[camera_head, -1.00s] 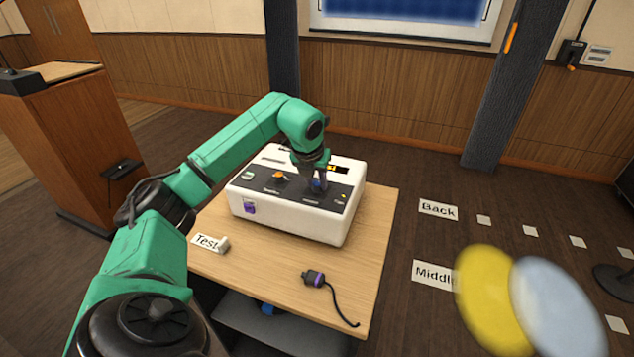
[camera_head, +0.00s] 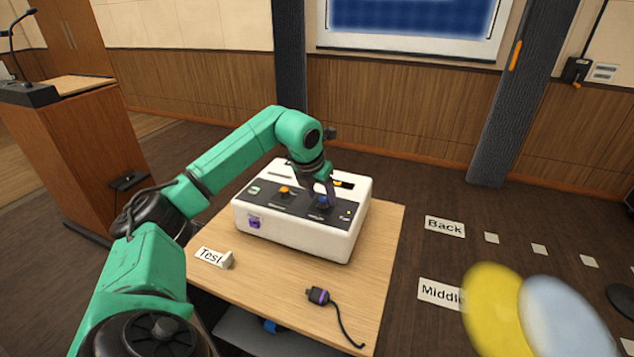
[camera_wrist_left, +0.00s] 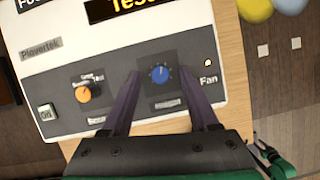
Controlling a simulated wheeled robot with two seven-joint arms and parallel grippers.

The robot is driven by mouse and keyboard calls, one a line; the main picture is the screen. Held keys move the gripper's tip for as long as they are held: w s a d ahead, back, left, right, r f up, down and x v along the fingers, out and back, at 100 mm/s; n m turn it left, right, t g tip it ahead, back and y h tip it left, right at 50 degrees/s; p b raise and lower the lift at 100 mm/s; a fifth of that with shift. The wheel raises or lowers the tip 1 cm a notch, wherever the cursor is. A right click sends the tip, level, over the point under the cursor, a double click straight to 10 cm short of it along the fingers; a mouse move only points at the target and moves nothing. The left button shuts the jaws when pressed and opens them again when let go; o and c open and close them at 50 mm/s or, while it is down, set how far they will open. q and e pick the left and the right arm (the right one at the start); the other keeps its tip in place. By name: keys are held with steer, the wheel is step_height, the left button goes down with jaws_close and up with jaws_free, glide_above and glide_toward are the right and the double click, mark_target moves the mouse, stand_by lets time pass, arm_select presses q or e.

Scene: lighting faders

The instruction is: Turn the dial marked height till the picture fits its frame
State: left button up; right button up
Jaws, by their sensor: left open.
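A white control box with a dark panel (camera_head: 296,233) sits on a small wooden table. The blue dial (camera_wrist_left: 160,74) is on its panel; the label below it is too blurred to read. The dial also shows in the head view (camera_head: 323,203). My left gripper (camera_wrist_left: 160,82) is open, with one finger on each side of the blue dial; I cannot tell whether they touch it. An orange dial (camera_wrist_left: 83,94) is left of it on the panel. At the top of the head view a blue picture (camera_head: 414,15) shows on a white screen, its top cut off. My right gripper is out of view.
A green button (camera_wrist_left: 46,112) is at the panel's left. A wooden lectern (camera_head: 75,165) stands left. Blurred yellow and pale-blue discs (camera_head: 492,305) are at lower right.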

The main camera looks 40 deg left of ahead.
arm_select(q)
steer(key=a+v, duration=0.1)
steer(key=v, duration=1.2)
steer(key=shift+s+d+r, duration=0.15)
steer(key=shift+d+r, duration=0.1)
steer(key=shift+d, duration=0.25)
